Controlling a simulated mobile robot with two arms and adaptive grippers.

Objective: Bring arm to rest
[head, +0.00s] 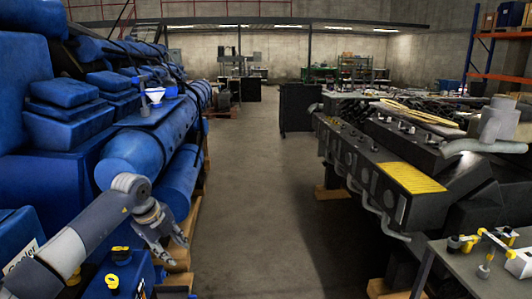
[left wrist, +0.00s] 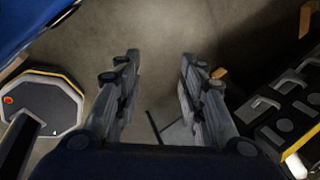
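My left arm (head: 85,235) comes in from the lower left of the head view, bent at the elbow beside the blue engine. My left gripper (head: 168,245) hangs at its end, pointing down, with its fingers apart and nothing between them. In the left wrist view the two fingers of the left gripper (left wrist: 160,90) stand well apart over bare floor. My right arm and gripper do not show in either view.
A large blue engine (head: 150,148) with a funnel (head: 155,95) on it fills the left side. A dark engine (head: 375,160) stands right, with a table (head: 470,275) in front of it bearing yellow-and-grey parts. The concrete aisle (head: 265,190) between is clear.

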